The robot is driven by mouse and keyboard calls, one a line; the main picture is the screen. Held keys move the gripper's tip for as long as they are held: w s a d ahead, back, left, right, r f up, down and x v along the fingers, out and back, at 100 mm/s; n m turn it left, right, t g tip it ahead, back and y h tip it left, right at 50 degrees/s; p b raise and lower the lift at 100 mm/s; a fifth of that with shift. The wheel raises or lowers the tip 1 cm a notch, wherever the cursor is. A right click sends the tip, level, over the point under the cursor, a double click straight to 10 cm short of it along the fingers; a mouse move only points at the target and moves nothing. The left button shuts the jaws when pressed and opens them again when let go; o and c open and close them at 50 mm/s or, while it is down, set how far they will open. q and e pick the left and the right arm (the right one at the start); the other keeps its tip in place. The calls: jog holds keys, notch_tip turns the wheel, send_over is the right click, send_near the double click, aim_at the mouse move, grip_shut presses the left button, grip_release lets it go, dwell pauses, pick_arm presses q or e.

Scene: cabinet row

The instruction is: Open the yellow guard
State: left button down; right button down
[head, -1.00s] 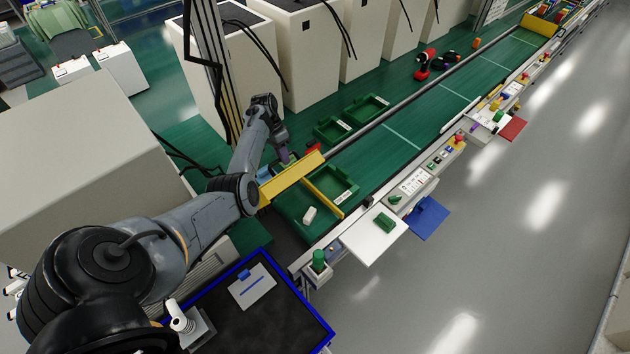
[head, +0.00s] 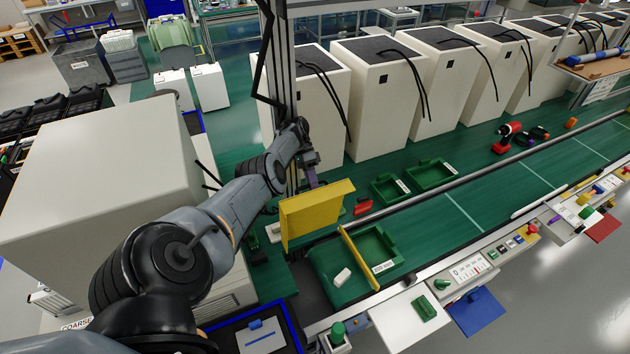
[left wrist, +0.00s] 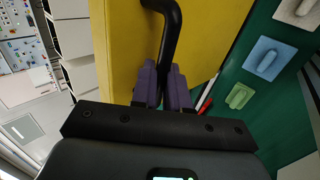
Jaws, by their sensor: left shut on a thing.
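The yellow guard (head: 312,220) stands raised at the near end of the green conveyor in the head view, its broad face toward the camera. In the left wrist view the yellow panel (left wrist: 125,45) fills the upper middle, with a black curved handle (left wrist: 172,35) on it. My left gripper (head: 312,178) is behind the guard's upper edge in the head view. In the wrist view its purple fingers (left wrist: 164,88) are closed around the lower part of the handle. The handle is hidden in the head view. My right gripper is not in view.
A thin yellow bar (head: 358,258) crosses the conveyor beside a green tray (head: 391,250) and a white block (head: 342,276). A dark post (head: 283,100) and white cabinets (head: 375,95) stand behind my arm. A large pale box (head: 100,180) is at left.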

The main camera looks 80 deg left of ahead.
pick_arm(q)
jog(key=shift+d+f, duration=0.3)
jog(key=shift+f, duration=0.2)
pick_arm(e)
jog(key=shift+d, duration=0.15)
pick_arm(q)
jog(key=c, duration=1.5)
grip_release()
jog(key=o, duration=0.4)
jog(key=shift+d+f, duration=0.1)
jog(key=shift+d, duration=0.1)
jog(key=shift+s+a, duration=0.1)
jog(key=shift+s, duration=0.05)
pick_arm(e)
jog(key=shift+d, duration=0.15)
pick_arm(q)
jog(key=shift+r, duration=0.25)
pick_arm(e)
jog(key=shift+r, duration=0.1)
pick_arm(q)
jog(key=shift+a, duration=0.1)
